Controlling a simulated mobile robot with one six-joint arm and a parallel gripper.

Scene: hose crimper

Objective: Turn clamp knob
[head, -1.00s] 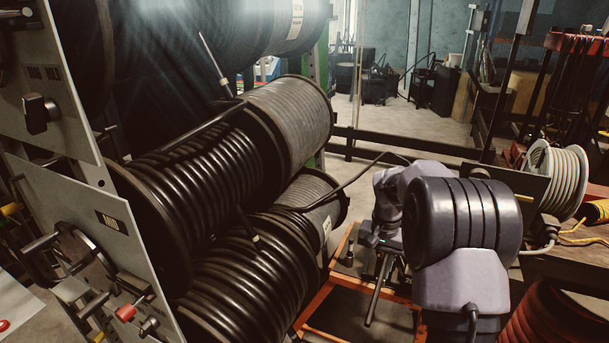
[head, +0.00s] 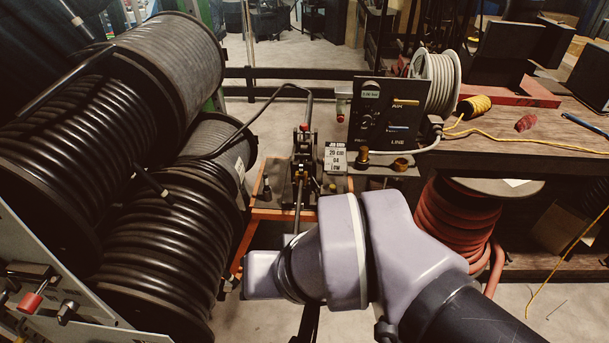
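The crimping machine (head: 303,155) stands on an orange-framed stand in the middle of the head view. It has an upright clamp-like part with a small red tip, and a black hose runs into it from the left. Two brass-coloured knobs, one upright (head: 362,156) and one to its right (head: 400,164), sit on the bench ledge beside a small lettered card. I cannot tell which part is the clamp knob. My grey arm fills the lower middle, in front of the stand. My gripper's fingers do not show.
Large black hose reels (head: 150,200) crowd the left. A dark control panel (head: 383,115) with a gauge stands behind the brass knobs. A wooden bench (head: 540,140) runs right, with a red hose coil (head: 460,220) below it. Floor shows at the lower right.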

